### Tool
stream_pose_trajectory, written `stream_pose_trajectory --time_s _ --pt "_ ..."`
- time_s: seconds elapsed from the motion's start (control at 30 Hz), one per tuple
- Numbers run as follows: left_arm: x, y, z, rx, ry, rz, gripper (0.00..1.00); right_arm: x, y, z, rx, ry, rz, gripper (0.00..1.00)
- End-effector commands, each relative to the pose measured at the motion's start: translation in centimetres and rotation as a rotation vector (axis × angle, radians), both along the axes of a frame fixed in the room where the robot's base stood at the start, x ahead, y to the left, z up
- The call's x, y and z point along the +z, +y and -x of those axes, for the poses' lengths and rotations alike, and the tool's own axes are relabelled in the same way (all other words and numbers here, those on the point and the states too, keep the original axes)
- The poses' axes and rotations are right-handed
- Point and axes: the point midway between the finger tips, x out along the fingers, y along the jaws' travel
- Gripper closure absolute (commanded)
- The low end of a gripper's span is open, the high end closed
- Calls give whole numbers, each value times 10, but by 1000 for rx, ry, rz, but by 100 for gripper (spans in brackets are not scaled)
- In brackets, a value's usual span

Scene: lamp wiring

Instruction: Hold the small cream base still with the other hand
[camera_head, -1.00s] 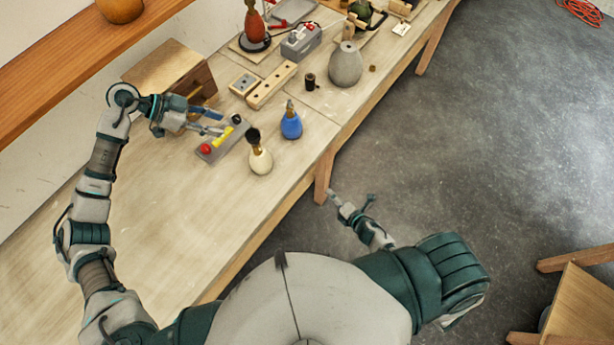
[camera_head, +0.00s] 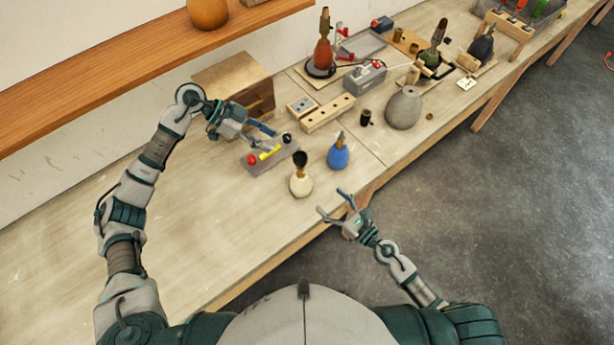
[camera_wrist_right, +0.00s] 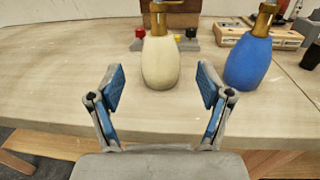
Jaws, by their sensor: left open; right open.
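The small cream base (camera_head: 301,184) stands upright on the table, with a brass fitting and dark top above it. In the right wrist view the cream base (camera_wrist_right: 160,62) is straight ahead, just beyond the fingertips and apart from them. My right gripper (camera_head: 336,202) is open and empty at the table's front edge; its two fingers (camera_wrist_right: 162,85) are spread on either side of the cream base's line. My left gripper (camera_head: 268,143) is open above the grey block with red, yellow and black parts (camera_head: 269,155), behind the cream base. Contact there cannot be told.
A blue base (camera_head: 338,156) stands close right of the cream one. A wooden box (camera_head: 230,80), a wooden block with holes (camera_head: 327,113) and a grey vase-like base (camera_head: 403,108) stand farther back. The table's front left is clear.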

Motion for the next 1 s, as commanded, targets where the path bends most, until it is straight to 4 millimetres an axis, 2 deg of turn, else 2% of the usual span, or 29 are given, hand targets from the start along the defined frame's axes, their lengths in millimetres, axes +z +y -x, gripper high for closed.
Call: stream_pose_trajectory --time_s 0.4,0.6,0.8,1.0 --pt "0 0 1 0 0 0 58 2 55 -62 -3 -2 -8 22" --pt "0 0 1 0 0 0 58 1 76 -86 -1 -2 -6 22" --pt "1 0 1 1 -1 -1 58 1 86 -96 -1 -1 -5 22" --pt "1 -1 1 0 -2 -1 58 1 87 -97 -1 -2 -4 22"
